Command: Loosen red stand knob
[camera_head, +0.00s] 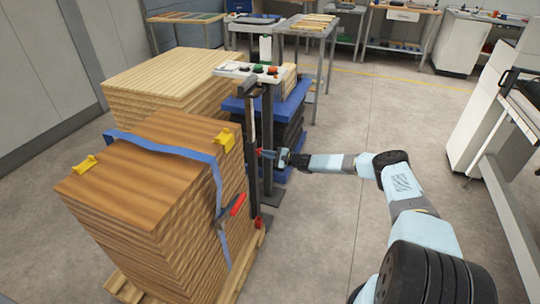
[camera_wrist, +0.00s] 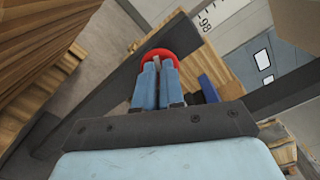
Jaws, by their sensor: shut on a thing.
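The red stand knob (camera_wrist: 153,54) shows in the wrist view as a round red disc at the ends of my fingers. My gripper (camera_wrist: 158,62) is shut on it, with its two light blue fingers close together. The fingertips cover the knob's middle. In the head view my gripper (camera_head: 272,155) reaches from the right to the dark upright stand (camera_head: 267,130). The knob is small and mostly hidden by the gripper there.
A strapped stack of brown boards (camera_head: 150,170) with yellow corner guards stands left of the stand, with a red-handled tensioner (camera_head: 237,204) on its side. A paler board stack (camera_head: 165,80) and a blue-topped stack (camera_head: 290,105) are behind. A white machine (camera_head: 480,120) is at right. The floor (camera_head: 330,220) between is clear.

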